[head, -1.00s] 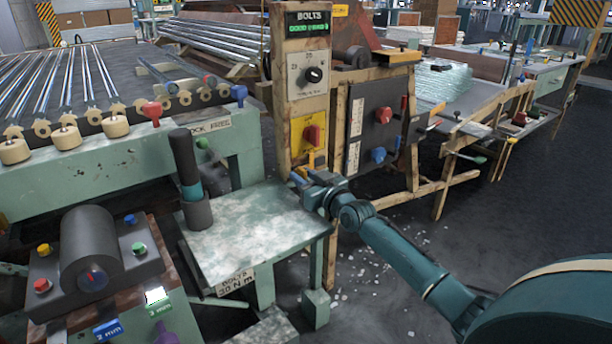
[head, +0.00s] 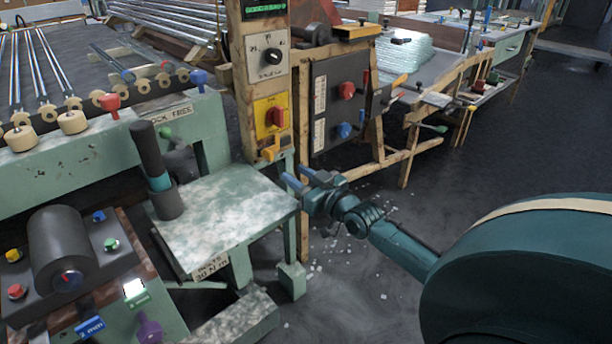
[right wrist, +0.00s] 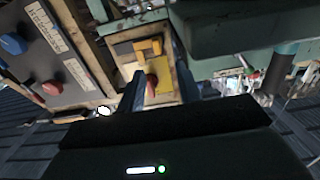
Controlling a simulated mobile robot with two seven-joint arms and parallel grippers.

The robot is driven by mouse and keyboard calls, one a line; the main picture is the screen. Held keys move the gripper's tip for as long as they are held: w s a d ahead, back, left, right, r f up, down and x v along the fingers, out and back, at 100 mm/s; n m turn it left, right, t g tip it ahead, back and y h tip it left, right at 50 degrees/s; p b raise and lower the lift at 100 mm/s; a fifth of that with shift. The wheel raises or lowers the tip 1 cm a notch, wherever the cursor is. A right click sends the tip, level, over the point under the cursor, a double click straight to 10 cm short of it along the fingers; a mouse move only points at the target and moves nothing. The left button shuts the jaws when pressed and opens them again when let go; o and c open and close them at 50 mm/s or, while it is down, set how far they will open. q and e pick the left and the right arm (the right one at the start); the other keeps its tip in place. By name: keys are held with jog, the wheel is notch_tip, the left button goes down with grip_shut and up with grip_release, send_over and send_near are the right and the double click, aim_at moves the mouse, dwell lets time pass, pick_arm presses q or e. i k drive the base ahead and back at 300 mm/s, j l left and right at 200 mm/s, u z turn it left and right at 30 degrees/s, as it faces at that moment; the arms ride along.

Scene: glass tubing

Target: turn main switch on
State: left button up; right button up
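A red rotary switch (head: 277,117) sits on a yellow plate (head: 263,108) on the wooden post. I take it as the main switch; its label is too small to read. A yellow-orange lever or bracket (head: 270,152) is just below it. My right gripper (head: 298,177) is open and empty, below and right of the switch and apart from it. In the right wrist view, the red switch (right wrist: 151,87) and yellow plate (right wrist: 164,91) show beyond and between the two spread fingers (right wrist: 157,88). My left gripper is not in view.
A pale green table (head: 225,215) with a dark cylinder (head: 168,204) stands below left. The floor (head: 470,150) at right is clear.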

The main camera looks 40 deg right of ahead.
aim_at(274, 115)
jog(key=k+l, duration=0.1)
jog(key=k, duration=0.9)
